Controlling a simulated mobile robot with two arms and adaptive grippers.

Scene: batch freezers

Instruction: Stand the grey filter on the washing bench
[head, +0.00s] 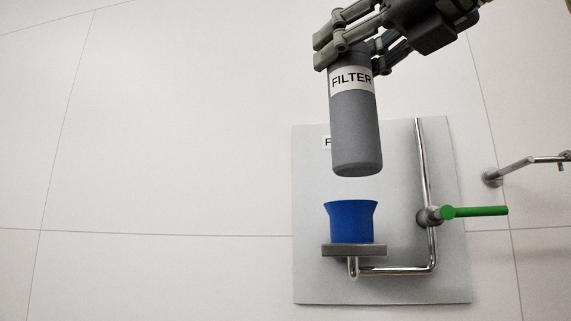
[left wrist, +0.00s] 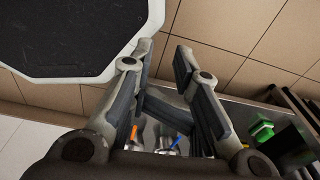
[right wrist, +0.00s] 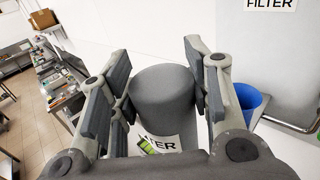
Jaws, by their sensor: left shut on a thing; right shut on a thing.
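The grey filter (head: 356,120), a cylinder with a white FILTER label, is upright, slightly tilted, in the head view. My right gripper (head: 350,50) is shut on its upper part. The filter hangs above a blue cup-like holder (head: 351,222), apart from it in the picture. In the right wrist view the filter (right wrist: 165,90) sits between the fingers (right wrist: 163,75). My left gripper (left wrist: 163,60) shows only in the left wrist view, its fingers around a dark grey bar-like thing (left wrist: 168,112) that I cannot identify. I cannot tell which surface is the washing bench.
The holder stands on a small bracket on a grey wall panel (head: 310,270) with a chrome pipe and a green lever (head: 475,211). A tap (head: 525,166) projects at right. Steel benches (right wrist: 48,80) line the left of the right wrist view. A green item (left wrist: 262,130) shows in the left wrist view.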

